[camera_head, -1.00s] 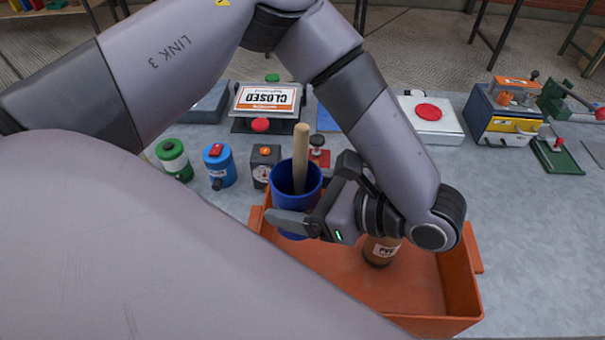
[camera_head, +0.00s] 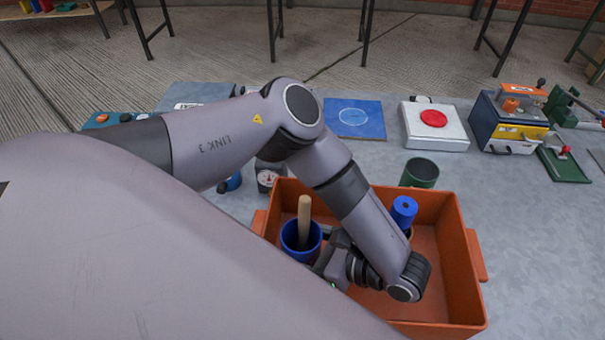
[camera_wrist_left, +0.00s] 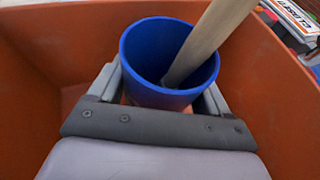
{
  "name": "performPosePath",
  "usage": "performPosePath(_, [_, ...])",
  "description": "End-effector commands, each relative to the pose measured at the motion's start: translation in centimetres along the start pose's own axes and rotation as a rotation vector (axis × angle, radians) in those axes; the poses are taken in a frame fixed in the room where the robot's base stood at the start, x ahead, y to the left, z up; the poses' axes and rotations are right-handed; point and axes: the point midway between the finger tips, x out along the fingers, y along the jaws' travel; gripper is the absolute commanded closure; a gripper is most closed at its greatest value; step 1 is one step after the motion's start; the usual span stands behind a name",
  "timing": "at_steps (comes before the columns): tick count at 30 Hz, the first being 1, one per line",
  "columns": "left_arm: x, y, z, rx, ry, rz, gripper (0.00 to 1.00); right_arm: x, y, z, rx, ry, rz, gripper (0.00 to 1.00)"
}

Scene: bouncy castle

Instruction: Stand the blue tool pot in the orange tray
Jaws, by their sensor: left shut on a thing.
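The blue tool pot (camera_head: 301,240) is upright, with a wooden handle (camera_head: 304,215) standing in it. It is inside the left part of the orange tray (camera_head: 452,240); its base is hidden, so I cannot tell whether it touches the floor. My left gripper (camera_wrist_left: 165,108) is shut on the pot, one finger on each side, in the left wrist view, where the pot (camera_wrist_left: 150,50) also shows between the orange tray walls (camera_wrist_left: 45,60). My right gripper is not in view.
A bottle or tube with a blue top (camera_head: 403,211) stands in the tray, partly behind my arm. A green pot (camera_head: 419,173) stands just behind the tray. A blue mat (camera_head: 354,118) and a white box with a red button (camera_head: 434,122) lie farther back.

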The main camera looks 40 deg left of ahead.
Motion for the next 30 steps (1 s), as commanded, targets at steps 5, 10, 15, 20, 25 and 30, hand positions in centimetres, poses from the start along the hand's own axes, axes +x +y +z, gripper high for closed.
performPosePath(5, [0.12, -0.05, -0.31, -0.001, -0.001, -0.002, 0.64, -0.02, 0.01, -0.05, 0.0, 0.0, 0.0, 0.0])
performPosePath(10, [0.12, -0.04, -0.33, -0.001, -0.001, -0.001, 0.64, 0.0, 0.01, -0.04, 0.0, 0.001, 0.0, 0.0])
performPosePath(15, [0.2, -0.01, -0.52, -0.001, 0.0, -0.001, 0.11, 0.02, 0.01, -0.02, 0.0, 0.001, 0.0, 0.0])
performPosePath(20, [0.2, -0.01, -0.51, -0.001, 0.0, -0.001, 0.11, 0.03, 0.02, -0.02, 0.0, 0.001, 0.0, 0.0])
performPosePath(25, [0.11, -0.06, -0.27, -0.001, 0.0, -0.001, 0.11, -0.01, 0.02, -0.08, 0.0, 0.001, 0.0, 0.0])
performPosePath(30, [0.18, -0.35, -0.03, -0.002, 0.0, -0.001, 0.11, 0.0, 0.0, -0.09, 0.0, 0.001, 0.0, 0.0])
